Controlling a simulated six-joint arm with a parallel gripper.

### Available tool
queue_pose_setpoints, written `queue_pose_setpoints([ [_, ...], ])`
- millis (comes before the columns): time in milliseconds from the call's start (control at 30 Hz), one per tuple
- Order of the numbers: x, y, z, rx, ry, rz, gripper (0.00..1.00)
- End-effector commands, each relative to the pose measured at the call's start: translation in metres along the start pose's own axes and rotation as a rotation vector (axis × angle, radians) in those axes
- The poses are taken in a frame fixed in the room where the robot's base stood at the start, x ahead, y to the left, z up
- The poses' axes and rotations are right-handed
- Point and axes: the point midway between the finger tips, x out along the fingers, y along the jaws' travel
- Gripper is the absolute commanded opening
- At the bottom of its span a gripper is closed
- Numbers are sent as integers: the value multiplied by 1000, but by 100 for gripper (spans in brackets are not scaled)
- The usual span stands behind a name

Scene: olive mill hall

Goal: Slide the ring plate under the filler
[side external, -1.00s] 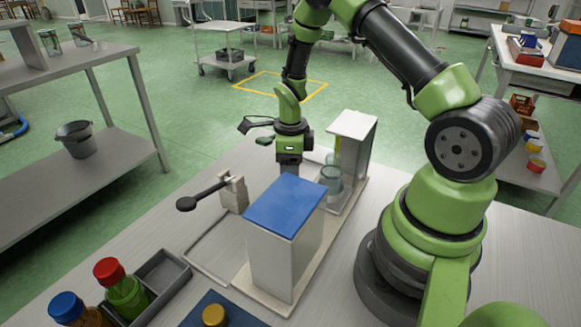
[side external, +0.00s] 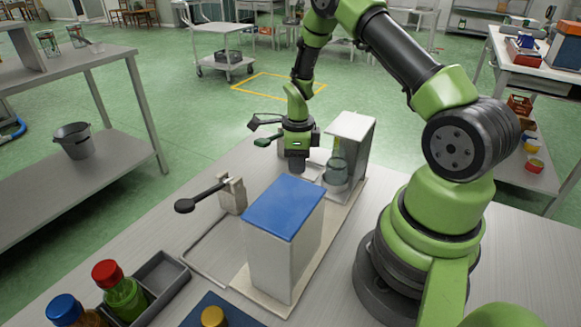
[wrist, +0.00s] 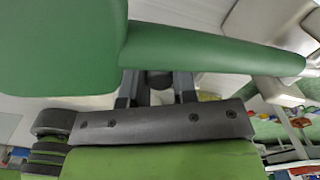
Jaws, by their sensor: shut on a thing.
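My gripper (side external: 298,166) is low over the bench beside the pale filler housing (side external: 356,128) in the side external view. In the wrist view its fingers (wrist: 158,86) are closed about a small dark knob (wrist: 160,79). What the knob joins is hidden. A pale plate (side external: 311,172), which looks like the ring plate, lies flat just right of the gripper. A clear glass jar (side external: 336,173) stands upright beside it, at the open front of the filler. I cannot tell whether a ring encircles the jar.
A white box with a blue top (side external: 285,208) stands in front of the filler on the same base. A black lever (side external: 202,194) on a pale bracket (side external: 232,195) is at left. A grey tray (side external: 158,279) with bottles is front left.

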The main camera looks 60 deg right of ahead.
Motion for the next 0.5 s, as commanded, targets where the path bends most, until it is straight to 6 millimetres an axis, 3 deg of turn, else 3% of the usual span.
queue_pose_setpoints([
  [333, 0, -10, -4, -5, -5, -10, 0],
  [367, 0, -11, -4, -5, -5, -11, 28],
  [467, 0, -10, -4, -4, -5, -10, 51],
  [500, 0, -10, -4, -4, -4, -9, 52],
])
